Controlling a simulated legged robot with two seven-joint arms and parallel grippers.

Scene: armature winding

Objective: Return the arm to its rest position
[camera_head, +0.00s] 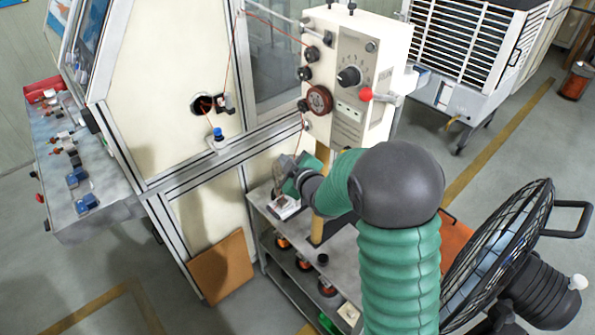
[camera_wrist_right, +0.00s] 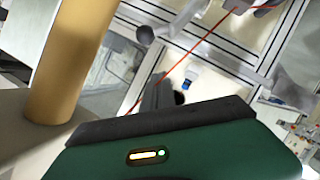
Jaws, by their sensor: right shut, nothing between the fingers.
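My right arm (camera_head: 400,265), green-sleeved with a dark grey elbow, rises from the bottom of the head view and bends left. Its right gripper (camera_head: 283,172) is small in that view, above the grey shelf cart (camera_head: 335,245) and below the white control box (camera_head: 355,85). In the right wrist view, the green gripper body fills the bottom and the dark fingers (camera_wrist_right: 160,92) are shut, with nothing held. My left gripper is not in view.
A yellow post (camera_head: 322,165) stands close to the gripper; it also fills the left of the wrist view (camera_wrist_right: 70,60). A red wire (camera_wrist_right: 185,55) runs near the fingers. A black fan (camera_head: 510,250) stands right of my arm. Open floor (camera_head: 500,130) lies behind it.

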